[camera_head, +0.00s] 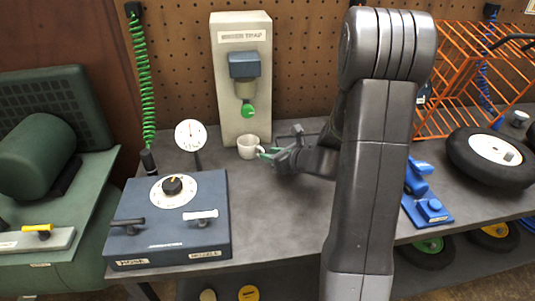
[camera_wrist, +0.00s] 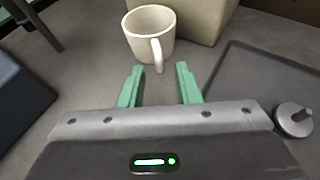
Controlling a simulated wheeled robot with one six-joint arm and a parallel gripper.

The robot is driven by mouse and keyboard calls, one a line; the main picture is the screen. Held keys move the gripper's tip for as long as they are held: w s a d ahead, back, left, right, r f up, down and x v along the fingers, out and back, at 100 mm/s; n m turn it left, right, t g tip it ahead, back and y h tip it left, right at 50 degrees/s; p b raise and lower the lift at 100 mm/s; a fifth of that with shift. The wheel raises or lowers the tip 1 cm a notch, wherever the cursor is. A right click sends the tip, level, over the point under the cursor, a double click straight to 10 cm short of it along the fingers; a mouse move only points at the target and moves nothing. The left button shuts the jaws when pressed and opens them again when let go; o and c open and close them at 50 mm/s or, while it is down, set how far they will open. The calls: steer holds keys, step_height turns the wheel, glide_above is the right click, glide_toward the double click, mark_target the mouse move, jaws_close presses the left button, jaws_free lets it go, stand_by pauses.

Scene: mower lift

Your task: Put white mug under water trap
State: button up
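The white mug (camera_head: 252,147) stands upright on the grey bench at the foot of the water trap (camera_head: 240,85), below its green knob (camera_head: 248,110). In the wrist view the mug (camera_wrist: 152,32) is ahead of my gripper, with its handle (camera_wrist: 157,55) turned toward me. My gripper (camera_head: 268,153) is to the right of the mug in the head view. In the wrist view its green fingers (camera_wrist: 160,85) are apart, with nothing between them and the handle just beyond their tips. The foot of the water trap (camera_wrist: 190,20) shows behind the mug.
A blue control box (camera_head: 170,220) with a dial and levers stands at the left front. A round gauge (camera_head: 189,135) is left of the mug. A blue tool (camera_head: 425,195), a wheel (camera_head: 492,155) and an orange wire rack (camera_head: 465,75) are at the right. Bench in front of the mug is clear.

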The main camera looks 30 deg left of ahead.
steer(key=v, duration=1)
steer(key=shift+f, duration=0.15)
stand_by(1.7)
